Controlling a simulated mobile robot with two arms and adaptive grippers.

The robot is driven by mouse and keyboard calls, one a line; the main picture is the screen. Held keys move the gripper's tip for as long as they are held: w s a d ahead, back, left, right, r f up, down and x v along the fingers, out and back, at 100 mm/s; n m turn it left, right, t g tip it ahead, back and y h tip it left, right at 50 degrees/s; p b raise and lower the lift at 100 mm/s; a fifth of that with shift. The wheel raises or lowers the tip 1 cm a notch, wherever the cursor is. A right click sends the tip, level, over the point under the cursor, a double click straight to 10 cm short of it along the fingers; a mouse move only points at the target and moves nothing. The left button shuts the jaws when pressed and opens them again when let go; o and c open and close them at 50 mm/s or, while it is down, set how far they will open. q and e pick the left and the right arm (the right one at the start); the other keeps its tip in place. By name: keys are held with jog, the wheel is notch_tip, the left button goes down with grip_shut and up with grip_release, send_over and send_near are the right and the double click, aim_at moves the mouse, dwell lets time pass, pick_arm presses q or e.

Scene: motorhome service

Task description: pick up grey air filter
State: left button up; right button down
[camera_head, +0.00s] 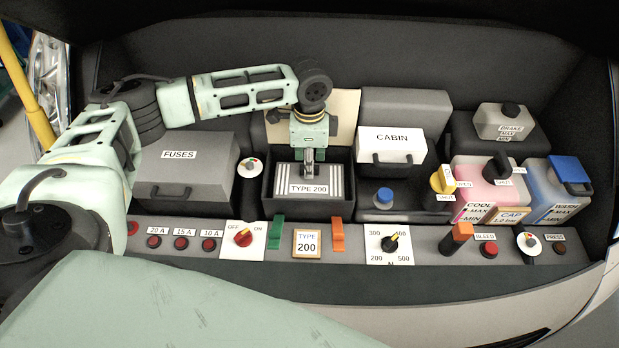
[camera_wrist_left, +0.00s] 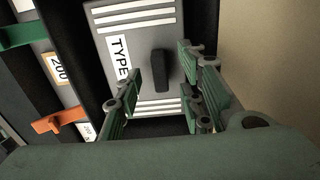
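The grey air filter (camera_head: 330,192) has a white "TYPE 200" label and white stripes. It lies in a dark open box (camera_head: 271,187) in the middle of the bay. In the left wrist view the filter (camera_wrist_left: 143,20) shows a dark upright handle (camera_wrist_left: 161,70) on its top. My left gripper (camera_head: 308,158) points down over the filter. In the wrist view the left gripper's fingers (camera_wrist_left: 162,78) are open, apart on either side of the handle. Whether they touch the handle is not clear. My right gripper is not in view.
A grey "FUSES" box (camera_head: 186,165) stands to the left and a white "CABIN" box (camera_head: 385,146) to the right. A green latch (camera_head: 275,232) and an orange latch (camera_head: 338,236) sit at the filter box's front. Fluid tanks, knobs and buttons line the right and front.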

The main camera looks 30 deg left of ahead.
pick_arm(q)
jog(key=shift+f, duration=0.45)
grip_shut()
jog(key=shift+r, duration=0.1)
